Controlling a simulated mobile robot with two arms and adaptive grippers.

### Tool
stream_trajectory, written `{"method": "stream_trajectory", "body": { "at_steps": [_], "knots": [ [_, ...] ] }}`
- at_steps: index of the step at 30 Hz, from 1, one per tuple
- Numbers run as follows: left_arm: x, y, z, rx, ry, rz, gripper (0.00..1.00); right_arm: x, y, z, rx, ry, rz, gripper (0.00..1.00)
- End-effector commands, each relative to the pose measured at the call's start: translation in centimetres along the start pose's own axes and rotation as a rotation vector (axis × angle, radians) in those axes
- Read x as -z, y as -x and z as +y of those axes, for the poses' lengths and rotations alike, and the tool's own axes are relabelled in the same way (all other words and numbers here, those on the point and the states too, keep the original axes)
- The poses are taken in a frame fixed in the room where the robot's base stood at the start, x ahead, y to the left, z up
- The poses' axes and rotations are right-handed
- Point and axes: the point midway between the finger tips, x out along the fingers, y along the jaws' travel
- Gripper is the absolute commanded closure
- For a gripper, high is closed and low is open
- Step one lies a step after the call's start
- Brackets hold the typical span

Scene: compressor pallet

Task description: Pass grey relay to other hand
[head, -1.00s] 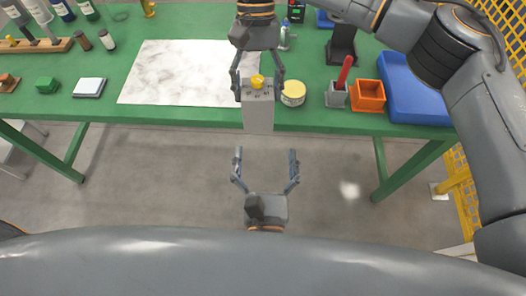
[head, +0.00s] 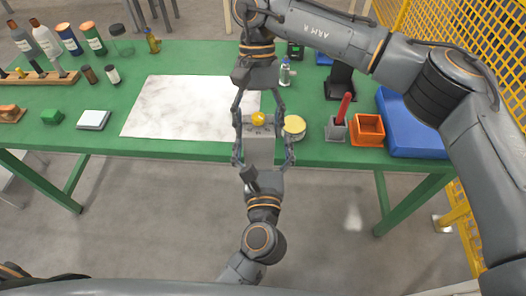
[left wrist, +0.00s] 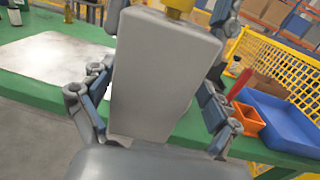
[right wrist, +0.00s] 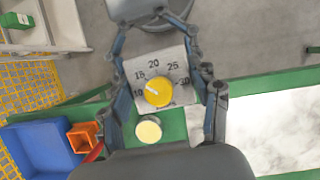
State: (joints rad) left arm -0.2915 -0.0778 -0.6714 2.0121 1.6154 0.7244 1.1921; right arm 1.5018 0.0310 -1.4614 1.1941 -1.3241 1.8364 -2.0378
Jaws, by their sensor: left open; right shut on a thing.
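The grey relay (head: 260,150) is a grey box with a yellow dial and number marks on its face. My right gripper (head: 259,116) is shut on its upper part and holds it at the table's front edge. The dial face shows in the right wrist view (right wrist: 176,66). My left gripper (head: 263,155) comes from below, open, with its fingers on either side of the relay's lower part. In the left wrist view the relay's plain side (left wrist: 160,80) stands between the open left fingers, with gaps at both sides.
The green table (head: 190,151) carries a white marbled sheet (head: 185,105), a yellow-lidded round tin (head: 293,127), an orange bin (head: 367,129), a grey holder with a red handle (head: 336,130) and a blue tray (head: 410,130). The floor in front is free.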

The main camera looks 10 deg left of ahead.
Motion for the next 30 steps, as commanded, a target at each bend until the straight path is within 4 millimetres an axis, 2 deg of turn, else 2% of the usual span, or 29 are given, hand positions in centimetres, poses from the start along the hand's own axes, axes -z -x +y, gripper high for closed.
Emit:
{"method": "stream_trajectory", "body": {
  "at_steps": [8, 19, 20, 21, 23, 30],
  "knots": [
    [-0.01, -0.17, 0.01, 0.000, 0.000, 0.000, 0.11, -0.02, 0.06, -0.02, 0.000, 0.001, 0.000, 1.00],
    [-0.03, -0.12, -0.16, 0.005, 0.000, -0.001, 0.83, -0.16, 0.04, -0.23, 0.004, 0.007, -0.002, 1.00],
    [-0.15, -0.12, -0.20, 0.006, 0.001, -0.003, 0.84, -0.18, 0.05, -0.26, 0.005, 0.007, -0.002, 0.32],
    [-0.16, -0.12, -0.24, 0.007, 0.001, -0.003, 0.84, -0.19, 0.05, -0.29, 0.005, 0.008, -0.002, 0.24],
    [-0.13, -0.11, -0.25, 0.007, 0.001, -0.003, 0.84, -0.18, 0.05, -0.29, 0.005, 0.007, -0.002, 0.12],
    [-0.10, -0.12, -0.11, 0.003, 0.000, -0.002, 0.84, -0.08, 0.05, -0.13, 0.002, 0.003, 0.000, 0.12]
  ]
}}
